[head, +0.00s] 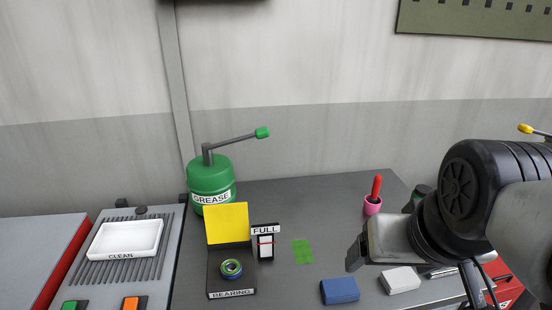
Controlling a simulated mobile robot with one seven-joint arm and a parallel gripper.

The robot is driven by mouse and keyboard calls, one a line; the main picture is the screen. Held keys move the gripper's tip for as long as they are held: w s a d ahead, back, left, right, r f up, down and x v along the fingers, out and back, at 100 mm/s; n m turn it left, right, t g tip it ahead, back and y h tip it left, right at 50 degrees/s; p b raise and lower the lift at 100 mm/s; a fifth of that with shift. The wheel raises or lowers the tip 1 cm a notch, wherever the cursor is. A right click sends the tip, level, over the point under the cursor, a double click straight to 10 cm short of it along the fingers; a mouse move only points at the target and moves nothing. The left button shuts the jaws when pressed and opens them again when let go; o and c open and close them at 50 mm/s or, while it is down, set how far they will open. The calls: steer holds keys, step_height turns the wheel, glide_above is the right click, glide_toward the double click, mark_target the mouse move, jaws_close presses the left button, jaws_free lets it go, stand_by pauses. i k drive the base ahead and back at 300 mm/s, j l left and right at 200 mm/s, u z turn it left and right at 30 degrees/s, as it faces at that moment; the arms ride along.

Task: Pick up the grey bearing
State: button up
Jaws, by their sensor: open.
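The bearing (231,268) is a small grey ring with a dark centre and greenish and bluish tints. It lies flat on a black stand (218,284) labelled BEARING, in front of an upright yellow plate (227,222). My gripper (357,254) is in the right half of the head view, well to the right of the bearing and apart from it. It is open, and nothing shows between its fingers. Its far side is partly hidden by my own arm.
A green GREASE can (209,183) with a lever stands behind the stand. A FULL gauge (265,245) is right beside it. A white CLEAN tray (126,238) is left.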

mark_target(235, 275)
steer(key=j+u, duration=0.25)
steer(key=u, duration=0.15)
steer(key=i+j+u, duration=0.15)
steer(key=u, duration=0.3)
steer(key=j, duration=0.05)
